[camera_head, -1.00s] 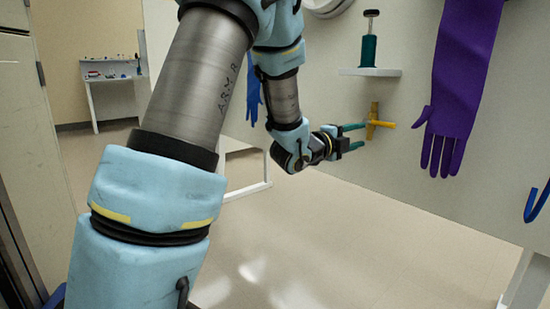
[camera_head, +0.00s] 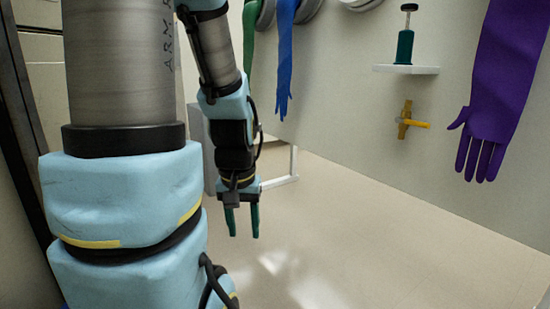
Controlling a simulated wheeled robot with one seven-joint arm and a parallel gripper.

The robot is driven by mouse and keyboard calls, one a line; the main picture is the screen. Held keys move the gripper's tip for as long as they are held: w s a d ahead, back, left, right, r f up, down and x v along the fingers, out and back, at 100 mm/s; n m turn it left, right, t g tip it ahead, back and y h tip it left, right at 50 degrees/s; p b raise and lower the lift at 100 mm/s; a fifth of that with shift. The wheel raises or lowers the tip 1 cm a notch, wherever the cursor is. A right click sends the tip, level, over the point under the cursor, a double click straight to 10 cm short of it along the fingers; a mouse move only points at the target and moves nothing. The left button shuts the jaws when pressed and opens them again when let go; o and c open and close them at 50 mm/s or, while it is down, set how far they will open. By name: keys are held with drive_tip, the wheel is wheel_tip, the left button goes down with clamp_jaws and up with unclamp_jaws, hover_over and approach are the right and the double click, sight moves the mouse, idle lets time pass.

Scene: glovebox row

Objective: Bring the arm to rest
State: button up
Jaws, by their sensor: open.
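My gripper (camera_head: 243,222) hangs at the end of my arm, left of the middle of the picture. Its two teal fingers point down and stand apart, with nothing between them. Bare floor shows behind and below the fingers. My upper arm fills the left side of the picture and hides what is behind it. The forearm hangs down behind it, bent at the elbow. The gripper is well apart from the wall panel and its fittings.
The wall panel (camera_head: 350,110) carries a yellow valve handle (camera_head: 413,124), a shelf (camera_head: 405,69) with a green hand-pump-like item (camera_head: 404,45), a purple glove (camera_head: 495,95), a blue glove (camera_head: 285,55) and a green glove (camera_head: 250,35). The floor (camera_head: 370,220) in front is clear.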

wheel_tip(320, 180, up, 36)
drive_tip(key=p, duration=3.4)
drive_tip(key=shift+r+p, duration=0.25)
drive_tip(key=shift+p, duration=0.15)
